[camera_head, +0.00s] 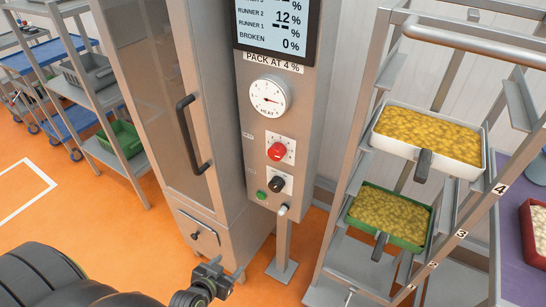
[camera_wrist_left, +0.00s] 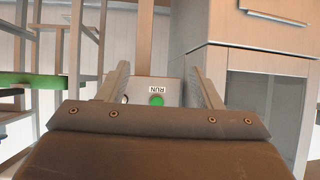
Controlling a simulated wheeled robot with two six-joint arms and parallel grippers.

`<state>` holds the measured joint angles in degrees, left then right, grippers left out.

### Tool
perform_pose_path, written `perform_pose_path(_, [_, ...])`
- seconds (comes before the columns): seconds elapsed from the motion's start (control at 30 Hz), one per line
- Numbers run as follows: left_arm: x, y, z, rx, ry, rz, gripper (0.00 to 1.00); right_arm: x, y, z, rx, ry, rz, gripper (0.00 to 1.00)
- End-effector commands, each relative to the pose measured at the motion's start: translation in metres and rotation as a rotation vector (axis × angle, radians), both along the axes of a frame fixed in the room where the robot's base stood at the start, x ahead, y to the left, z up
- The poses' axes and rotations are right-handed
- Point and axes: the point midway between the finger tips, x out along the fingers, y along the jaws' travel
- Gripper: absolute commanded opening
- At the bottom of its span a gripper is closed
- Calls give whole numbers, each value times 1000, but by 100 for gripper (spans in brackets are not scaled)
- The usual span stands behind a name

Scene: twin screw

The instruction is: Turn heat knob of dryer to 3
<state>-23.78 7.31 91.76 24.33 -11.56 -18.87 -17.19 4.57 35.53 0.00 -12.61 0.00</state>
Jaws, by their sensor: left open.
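The dryer's control column (camera_head: 258,160) stands in the middle of the head view. My left gripper (camera_head: 212,276) is low in front of the dryer, apart from the column, open and empty. In the left wrist view, a green button (camera_wrist_left: 157,100) labelled RUN shows between its parted fingers. My right gripper is not in view.
The dryer door handle (camera_head: 192,134) sticks out left of the column. A rack on the right holds a white tray (camera_head: 379,143) and a green tray (camera_head: 351,217) of yellow pieces. A screen (camera_head: 277,22) tops the column. Orange floor (camera_head: 90,225) is open at left.

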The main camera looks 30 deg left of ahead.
Motion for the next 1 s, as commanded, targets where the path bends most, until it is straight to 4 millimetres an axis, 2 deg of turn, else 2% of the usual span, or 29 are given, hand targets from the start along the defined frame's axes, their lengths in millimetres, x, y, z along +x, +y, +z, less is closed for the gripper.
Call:
perform_pose_path(0.03, [12, -3, 39, -1, -73, -11, 59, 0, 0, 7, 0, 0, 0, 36])
perform_pose_path(0.2, [34, -15, 153, -8, -297, -53, 59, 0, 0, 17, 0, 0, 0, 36])
perform_pose_path(0.3, [37, -23, 212, -9, -409, -77, 59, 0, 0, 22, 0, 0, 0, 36])
perform_pose_path(0.4, [36, -30, 255, -11, -491, -96, 59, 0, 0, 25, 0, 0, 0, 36])
perform_pose_path(0.53, [33, -35, 285, -12, -550, -111, 59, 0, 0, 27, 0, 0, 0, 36])
perform_pose_path(0.67, [36, -36, 294, -12, -566, -115, 59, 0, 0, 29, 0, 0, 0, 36])
perform_pose_path(0.87, [61, -38, 296, -13, -567, -114, 59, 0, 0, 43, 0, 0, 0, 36])
perform_pose_path(1.0, [89, -40, 297, -14, -567, -115, 59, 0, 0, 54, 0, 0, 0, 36])
